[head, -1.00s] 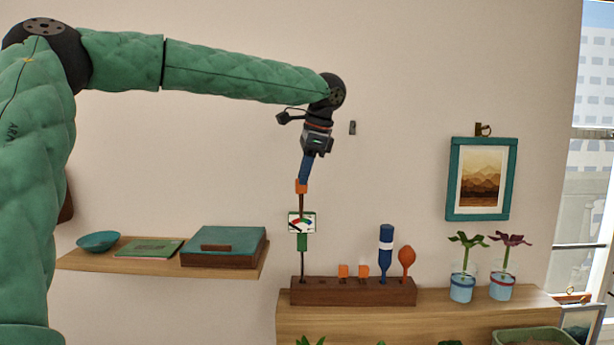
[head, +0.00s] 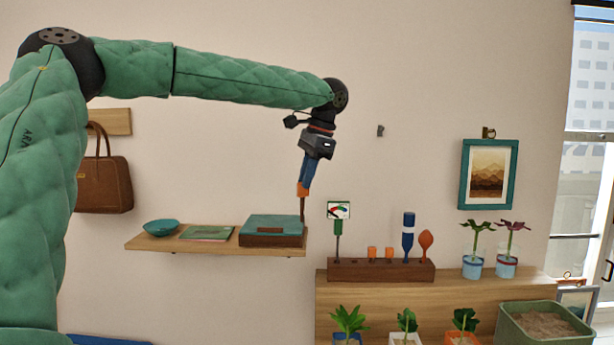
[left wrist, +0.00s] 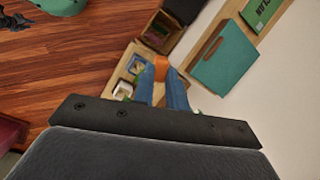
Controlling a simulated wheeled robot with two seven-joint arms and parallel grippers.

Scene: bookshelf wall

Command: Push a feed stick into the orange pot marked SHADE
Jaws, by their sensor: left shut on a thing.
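My left gripper (head: 304,180) is shut on the orange head of a feed stick (head: 303,191). The stick's thin brown shaft points down, its lower end in front of the wall shelf's right end. In the left wrist view the orange head (left wrist: 161,68) sits between the blue fingers. My right gripper is not in view.
A wooden rack (head: 350,270) holds a meter (head: 338,212), two orange-topped sticks, a blue tool and an orange tool. A blue pot (head: 346,339) and a white pot (head: 405,339) stand left of the orange pot. A soil tub (head: 510,328) is right. A box (head: 272,240) lies on the wall shelf.

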